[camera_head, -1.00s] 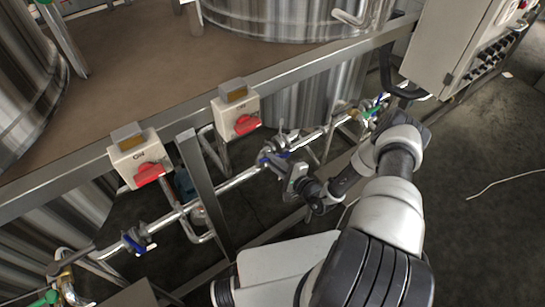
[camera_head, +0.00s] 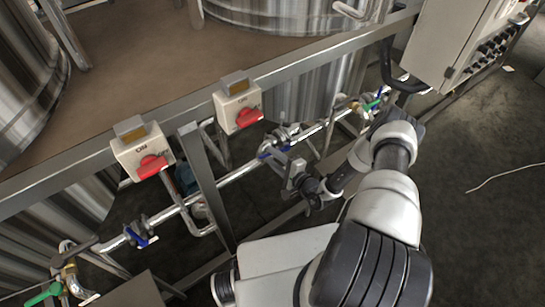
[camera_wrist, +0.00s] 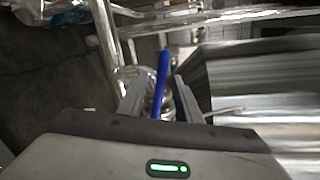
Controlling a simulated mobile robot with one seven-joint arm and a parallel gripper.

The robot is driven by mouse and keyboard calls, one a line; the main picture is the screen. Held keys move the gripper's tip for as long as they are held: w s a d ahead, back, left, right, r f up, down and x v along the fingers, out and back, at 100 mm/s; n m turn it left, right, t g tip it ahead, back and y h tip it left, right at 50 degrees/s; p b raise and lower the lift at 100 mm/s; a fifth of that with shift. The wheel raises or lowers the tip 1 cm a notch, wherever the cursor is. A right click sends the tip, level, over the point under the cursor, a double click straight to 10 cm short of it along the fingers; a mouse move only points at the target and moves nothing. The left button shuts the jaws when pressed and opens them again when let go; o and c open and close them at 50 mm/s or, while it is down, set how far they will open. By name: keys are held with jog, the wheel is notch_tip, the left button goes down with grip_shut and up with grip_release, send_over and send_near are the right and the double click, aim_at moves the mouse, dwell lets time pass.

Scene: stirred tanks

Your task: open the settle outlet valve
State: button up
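A valve with a blue lever (camera_head: 266,152) sits on the shiny pipe in the middle of the head view. No label shows whether it is the settle outlet valve. My gripper (camera_head: 283,160) is beside this valve. In the wrist view the blue lever (camera_wrist: 162,80) runs between the two fingertips of my gripper (camera_wrist: 161,98). Gaps show beside the lever, and the fingers are apart. The lever's far end and the valve body are only partly clear. Another blue-levered valve (camera_head: 140,238) is on the same pipe at the lower left.
Two switch boxes with red knobs (camera_head: 143,150) (camera_head: 238,106) hang on the frame rail above the pipe. A steel post (camera_head: 207,185) stands left of my gripper. A green-handled valve (camera_head: 45,294) is at the lower left.

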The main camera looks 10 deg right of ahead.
jog(key=p+v, duration=0.2)
jog(key=v, duration=1)
dwell(0.5)
